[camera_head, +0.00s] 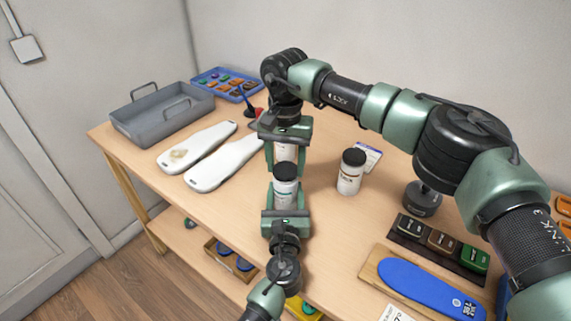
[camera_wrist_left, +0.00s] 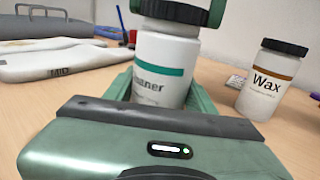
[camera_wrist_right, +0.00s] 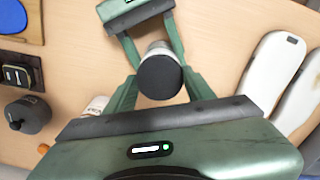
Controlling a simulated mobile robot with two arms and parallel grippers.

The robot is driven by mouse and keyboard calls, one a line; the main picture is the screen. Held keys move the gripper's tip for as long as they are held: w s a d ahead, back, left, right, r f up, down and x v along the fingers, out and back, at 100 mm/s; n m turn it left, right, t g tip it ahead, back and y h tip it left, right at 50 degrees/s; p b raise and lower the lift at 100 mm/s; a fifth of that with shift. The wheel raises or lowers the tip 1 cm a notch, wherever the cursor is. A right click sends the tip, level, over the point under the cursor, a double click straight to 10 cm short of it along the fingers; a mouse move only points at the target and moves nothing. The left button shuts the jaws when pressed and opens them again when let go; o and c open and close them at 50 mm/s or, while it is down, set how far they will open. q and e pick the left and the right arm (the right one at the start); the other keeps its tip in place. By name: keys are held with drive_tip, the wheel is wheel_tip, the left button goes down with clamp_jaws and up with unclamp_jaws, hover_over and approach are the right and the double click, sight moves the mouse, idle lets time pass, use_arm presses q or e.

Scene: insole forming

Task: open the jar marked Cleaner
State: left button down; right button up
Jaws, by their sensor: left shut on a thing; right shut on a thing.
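A white jar (camera_head: 286,193) with a dark lid (camera_head: 285,172) and a teal band stands upright. In the left wrist view, the visible part of the jar's label (camera_wrist_left: 162,82) ends in "ner"; the rest is hidden. My left gripper (camera_head: 286,200) is shut on the jar's body from the near side. My right gripper (camera_head: 286,168) comes from above and behind, shut on the lid. In the right wrist view, the round dark lid (camera_wrist_right: 160,76) lies between its fingers, and the left gripper shows beyond. The lid is on the jar.
A Wax jar (camera_head: 351,171) stands to the right. Two white shoe lasts (camera_head: 222,163) and a grey tray (camera_head: 162,112) lie left. A blue insole (camera_head: 425,287), several colored blocks (camera_head: 441,242) and a dark round weight (camera_head: 421,199) are at right.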

sight(285, 169)
drive_tip(key=shift+r, duration=0.95)
drive_tip(key=shift+r, duration=2)
use_arm(q)
drive_tip(key=shift+c, duration=2.2)
unclamp_jaws()
drive_tip(key=shift+s, duration=0.1)
